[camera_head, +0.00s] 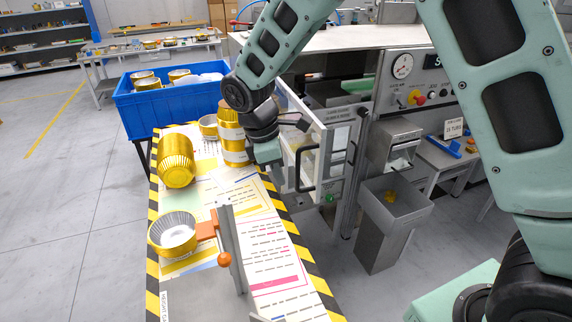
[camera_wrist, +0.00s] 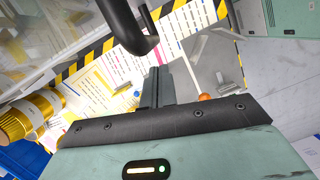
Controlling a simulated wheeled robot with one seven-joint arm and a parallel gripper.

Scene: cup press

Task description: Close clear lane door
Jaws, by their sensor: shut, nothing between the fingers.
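The clear lane door (camera_head: 307,128) is a see-through panel in a pale frame, swung out from the front of the press machine (camera_head: 350,40). Its black bar handle (camera_head: 299,170) faces the table. In the wrist view the handle (camera_wrist: 128,25) hangs close beyond my fingers and the clear panel (camera_wrist: 50,35) fills the upper left. My gripper (camera_head: 283,178) is shut and empty, on the table side of the door, just left of the handle. My closed fingers also show in the wrist view (camera_wrist: 156,88). They look apart from the handle; exact contact with the door cannot be told.
A striped-edge table (camera_head: 285,285) holds gold cups (camera_head: 176,163), a cup in an orange-armed holder (camera_head: 172,236) and printed sheets. A gold stack (camera_head: 233,140) stands close to my wrist. A blue crate (camera_head: 170,103) is behind. A metal chute bin (camera_head: 393,220) stands right of the door.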

